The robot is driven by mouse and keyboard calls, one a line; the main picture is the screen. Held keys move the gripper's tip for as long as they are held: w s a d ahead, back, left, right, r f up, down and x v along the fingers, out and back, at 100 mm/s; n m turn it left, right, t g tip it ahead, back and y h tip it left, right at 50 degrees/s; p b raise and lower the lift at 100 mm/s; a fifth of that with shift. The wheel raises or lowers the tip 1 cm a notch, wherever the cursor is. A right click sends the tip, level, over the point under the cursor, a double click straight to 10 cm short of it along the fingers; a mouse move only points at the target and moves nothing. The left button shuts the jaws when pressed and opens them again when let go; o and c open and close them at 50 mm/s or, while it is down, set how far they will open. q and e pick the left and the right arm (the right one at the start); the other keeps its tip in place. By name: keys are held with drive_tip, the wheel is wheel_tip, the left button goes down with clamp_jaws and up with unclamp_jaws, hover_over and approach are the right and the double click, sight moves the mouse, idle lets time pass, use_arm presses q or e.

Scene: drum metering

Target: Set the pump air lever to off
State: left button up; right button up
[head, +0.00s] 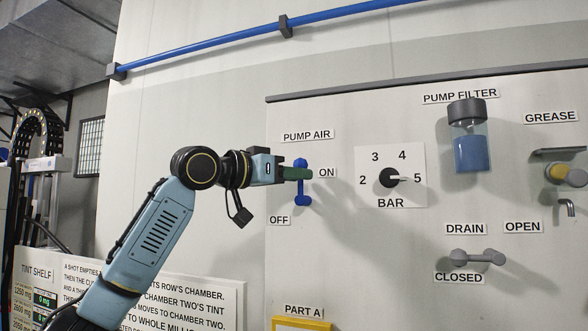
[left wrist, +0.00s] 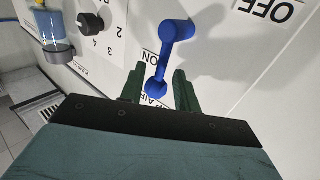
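The blue pump air lever (head: 302,198) is on the white panel between the ON label (head: 327,173) and the OFF label (head: 279,220). Its handle points up, on the ON label's side. My left gripper (head: 297,173) is at the lever's upper part, with dark green fingers. In the left wrist view, which is turned over, the lever (left wrist: 162,62) runs down between the two fingers of the gripper (left wrist: 158,90). The fingers are apart, with a gap on each side of the lever's end. My right gripper is out of view.
The pressure dial (head: 389,178) is right of the lever, with the pump filter (head: 470,140) beyond it. The grey drain handle (head: 476,257) is lower right. A blue pipe (head: 230,39) runs above the panel. The panel just below the lever is clear.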

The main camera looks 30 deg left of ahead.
use_arm(q)
drive_tip(key=shift+w+d, duration=0.1)
drive_tip(key=shift+w, duration=0.05)
drive_tip(key=c, duration=0.5)
clamp_jaws()
drive_tip(key=shift+r, duration=0.1)
